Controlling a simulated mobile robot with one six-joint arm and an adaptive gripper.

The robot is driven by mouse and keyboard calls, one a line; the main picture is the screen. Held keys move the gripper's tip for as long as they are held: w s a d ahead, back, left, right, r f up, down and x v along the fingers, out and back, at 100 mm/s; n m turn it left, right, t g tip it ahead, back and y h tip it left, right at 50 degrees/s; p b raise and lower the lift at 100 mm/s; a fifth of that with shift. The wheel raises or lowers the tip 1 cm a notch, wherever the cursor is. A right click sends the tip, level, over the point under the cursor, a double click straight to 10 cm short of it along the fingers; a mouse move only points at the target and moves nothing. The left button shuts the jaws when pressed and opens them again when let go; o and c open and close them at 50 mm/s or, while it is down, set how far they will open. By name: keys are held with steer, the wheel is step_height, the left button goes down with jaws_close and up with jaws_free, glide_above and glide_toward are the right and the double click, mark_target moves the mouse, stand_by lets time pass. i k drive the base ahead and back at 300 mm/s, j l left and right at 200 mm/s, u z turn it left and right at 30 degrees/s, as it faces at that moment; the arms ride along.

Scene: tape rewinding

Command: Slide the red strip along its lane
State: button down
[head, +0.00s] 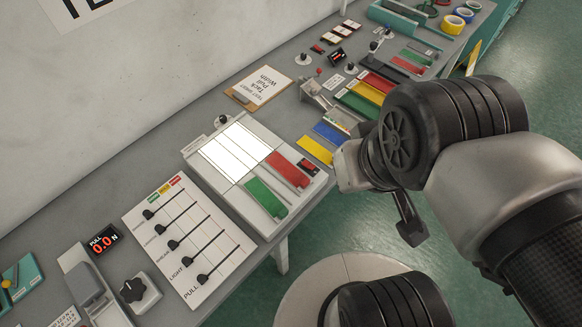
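A red strip (286,168) lies flat on the right part of a white panel device (226,187) with a bright lit face. A green strip (267,197) lies beside it, nearer the front edge. Lane lines cross the panel. Other red strips show farther along the bench, one in a row of coloured strips (378,82) and one near the far end (406,65). My gripper (408,222) is right of the panel, past the bench's front edge and apart from the red strip. Its fingers are mostly hidden by my arm, so its opening is unclear.
A slider board (188,240) with several black knobs and a force display (103,241) reading 0.0 N stand at the left. Blue (331,134) and yellow (315,151) strips lie right of the panel. A clipboard (260,88) lies behind.

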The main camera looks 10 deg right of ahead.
mark_target(293, 176)
steer(key=j+z, duration=0.15)
steer(key=z, duration=0.25)
steer(key=j+z, duration=0.2)
steer(key=z, duration=0.15)
steer(key=k+j+z, duration=0.1)
steer(key=z, duration=0.3)
